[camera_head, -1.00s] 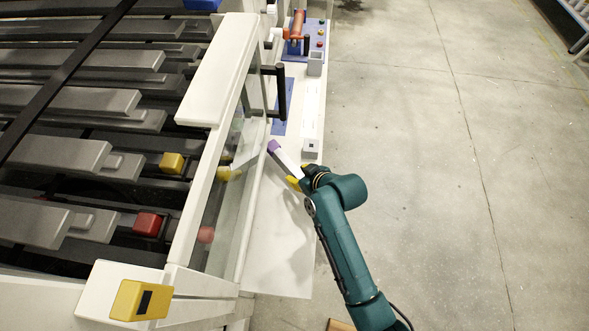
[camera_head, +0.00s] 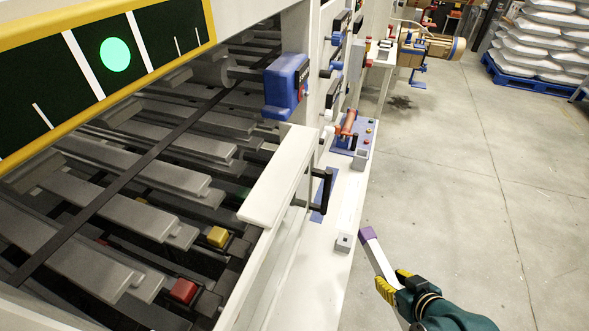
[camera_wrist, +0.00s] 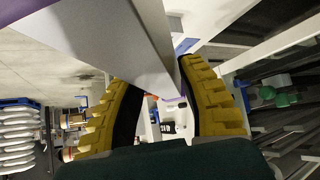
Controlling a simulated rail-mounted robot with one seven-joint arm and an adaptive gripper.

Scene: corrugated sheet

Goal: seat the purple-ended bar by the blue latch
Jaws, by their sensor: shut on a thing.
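The purple-ended bar is a pale bar (camera_head: 381,262) with a purple tip (camera_head: 367,234). My gripper (camera_head: 392,284) has yellow fingers shut on its lower part. The bar is tilted, its purple end up and to the left, and appears right of the white ledge. In the wrist view the grey-white bar (camera_wrist: 115,38) runs between the yellow fingers (camera_wrist: 152,100). A blue block-shaped unit (camera_head: 287,84) is on the machine's upright at upper centre. Lower, a black handle (camera_head: 327,190) stands by a blue plate (camera_head: 318,212). I cannot tell which blue part is the latch.
The white ledge (camera_head: 327,262) runs along the machine, with a small grey socket-like block (camera_head: 344,242) on it. A white guard rail (camera_head: 275,180) borders slats with yellow (camera_head: 218,236) and red (camera_head: 183,290) blocks. The floor (camera_head: 450,200) at right is open.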

